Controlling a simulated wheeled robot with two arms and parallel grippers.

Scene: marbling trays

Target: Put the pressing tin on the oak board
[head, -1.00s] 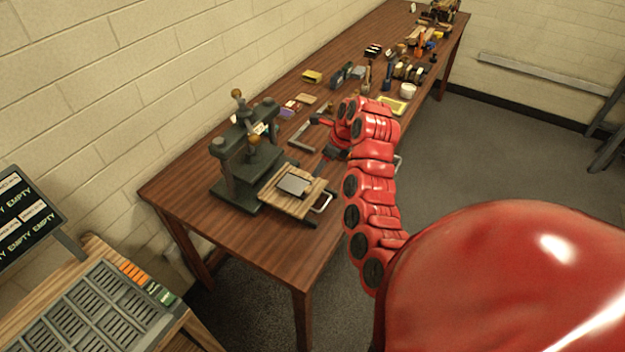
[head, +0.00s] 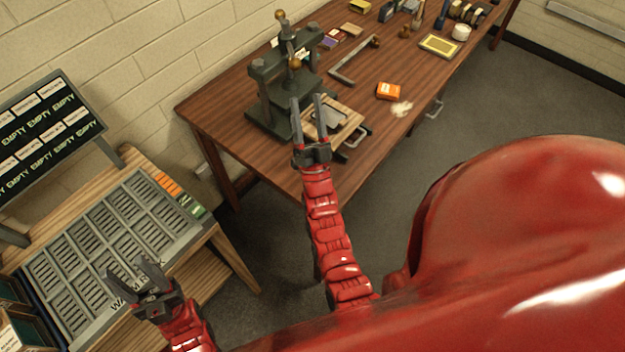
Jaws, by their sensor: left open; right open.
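A pale wooden board (head: 346,118), which looks like the oak board, lies in front of the dark press on the brown table. A flat grey square piece (head: 327,118) lies on it, partly hidden by my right gripper; I cannot tell whether this is the pressing tin. My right gripper (head: 308,100) is open, its fingers pointing away over the board's left side and the press base, with nothing visible between them. My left gripper (head: 128,267) is open and empty over the lower part of the slotted grey rack at lower left.
The dark press (head: 268,88) stands behind the board. An orange box (head: 388,91) and a crumpled pale scrap (head: 401,108) lie to the right. A bracket-shaped bar (head: 344,76) and a yellow tray (head: 439,45) lie farther back. The slotted rack (head: 190,228) sits on a wooden stand.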

